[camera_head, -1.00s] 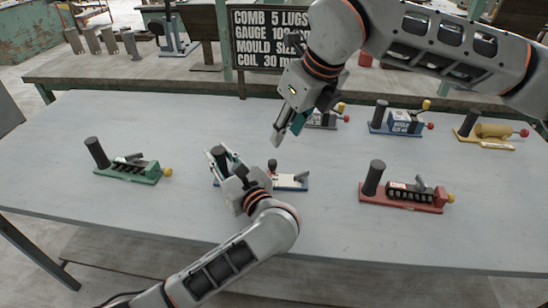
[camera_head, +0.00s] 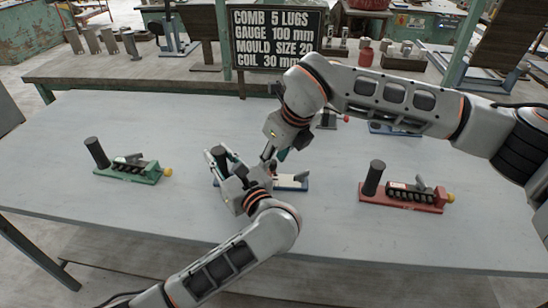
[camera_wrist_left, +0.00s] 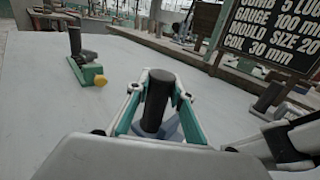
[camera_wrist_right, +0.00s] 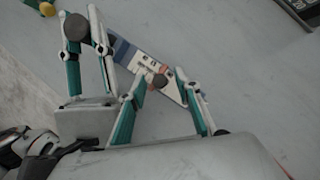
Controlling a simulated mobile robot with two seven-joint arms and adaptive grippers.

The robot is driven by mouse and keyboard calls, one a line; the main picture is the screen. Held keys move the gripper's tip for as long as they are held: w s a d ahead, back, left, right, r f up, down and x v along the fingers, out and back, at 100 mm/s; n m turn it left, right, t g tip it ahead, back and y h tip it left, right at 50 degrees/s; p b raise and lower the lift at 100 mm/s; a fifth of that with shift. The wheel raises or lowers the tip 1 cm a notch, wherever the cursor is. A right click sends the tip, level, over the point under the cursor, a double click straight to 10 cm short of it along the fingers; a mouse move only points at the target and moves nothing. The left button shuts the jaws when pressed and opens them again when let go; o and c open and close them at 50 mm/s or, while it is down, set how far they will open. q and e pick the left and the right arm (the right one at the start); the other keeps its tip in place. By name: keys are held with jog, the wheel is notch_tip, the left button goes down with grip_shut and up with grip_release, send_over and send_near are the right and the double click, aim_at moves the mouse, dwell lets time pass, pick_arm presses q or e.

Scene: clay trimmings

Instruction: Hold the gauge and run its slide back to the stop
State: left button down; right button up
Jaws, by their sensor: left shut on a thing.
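The gauge (camera_head: 292,184) has a blue base, a pale plate and a dark upright post at its left end. It lies mid-table. My left gripper (camera_head: 220,160) is shut on the post (camera_wrist_left: 155,105), its fingers on either side of it in the left wrist view. My right gripper (camera_head: 274,156) is at the gauge's slide. In the right wrist view, my right gripper (camera_wrist_right: 159,76) is open, its fingers spread around a small knob (camera_wrist_right: 160,82) above the pale plate. I cannot tell whether they touch it. In the head view the grippers hide part of the gauge.
A green device (camera_head: 130,168) stands at the left and a red one (camera_head: 405,194) at the right. More devices at the back right are partly hidden by my right arm. A dark sign (camera_head: 275,38) stands behind the table. The front of the table is clear.

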grip_shut()
jog(key=shift+a, duration=1.45)
grip_release()
jog(key=shift+d, duration=0.1)
jog(key=shift+r, duration=0.1)
jog(key=v, duration=1.2)
jog(key=shift+w, duration=0.1)
